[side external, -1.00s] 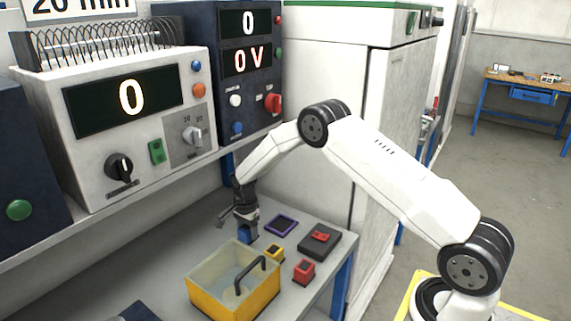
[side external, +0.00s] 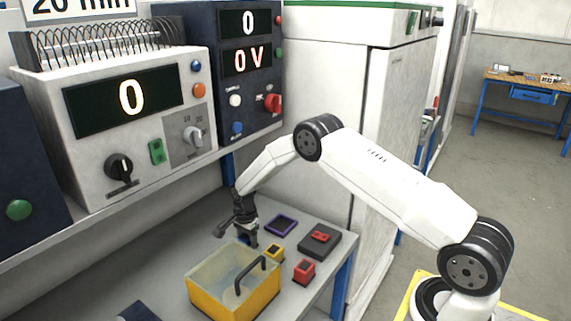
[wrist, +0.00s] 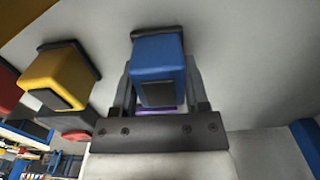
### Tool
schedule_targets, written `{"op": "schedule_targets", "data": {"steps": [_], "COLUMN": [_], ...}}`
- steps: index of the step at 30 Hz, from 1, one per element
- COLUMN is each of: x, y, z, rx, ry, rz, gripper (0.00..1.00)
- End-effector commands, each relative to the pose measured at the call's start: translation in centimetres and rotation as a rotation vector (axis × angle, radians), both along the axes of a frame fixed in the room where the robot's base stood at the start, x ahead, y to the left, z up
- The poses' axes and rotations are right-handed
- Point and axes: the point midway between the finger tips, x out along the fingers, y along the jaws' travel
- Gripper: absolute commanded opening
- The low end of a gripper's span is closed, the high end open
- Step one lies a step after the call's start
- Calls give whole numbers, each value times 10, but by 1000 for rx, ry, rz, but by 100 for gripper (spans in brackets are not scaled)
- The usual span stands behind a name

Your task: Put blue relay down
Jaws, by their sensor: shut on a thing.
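The blue relay (wrist: 158,54) is a blue block with a dark flange at its far end and a dark panel on one side. My gripper (wrist: 158,85) is shut on it, with one finger on each side. In the side view my gripper (side external: 246,231) points down over the bench top, just behind the yellow bin. The blue relay (side external: 247,241) is small and partly covered there. It is at or very near the bench surface; I cannot tell whether it touches.
A yellow bin (side external: 204,302) with a dark handle stands in front. A yellow relay (side external: 274,252), a red relay (side external: 304,271), a purple frame (side external: 281,225) and a dark box with a red top (side external: 319,240) lie to the right. Instrument cabinets (side external: 143,143) stand on the shelf behind.

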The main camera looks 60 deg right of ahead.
Motion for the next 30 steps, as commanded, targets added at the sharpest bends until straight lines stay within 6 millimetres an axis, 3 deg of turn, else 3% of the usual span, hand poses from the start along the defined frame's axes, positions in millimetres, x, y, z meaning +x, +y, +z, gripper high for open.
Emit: {"op": "schedule_targets", "data": {"steps": [2,3,6,20,30], "x": [0,0,0,0,0], "y": [0,0,0,0,0], "z": [-2,-2,-2,1,31], "rx": [0,0,0,0,0], "ry": [0,0,0,0,-1], "rz": [0,0,0,0,0], "gripper": [0,61,93,93,93]}}
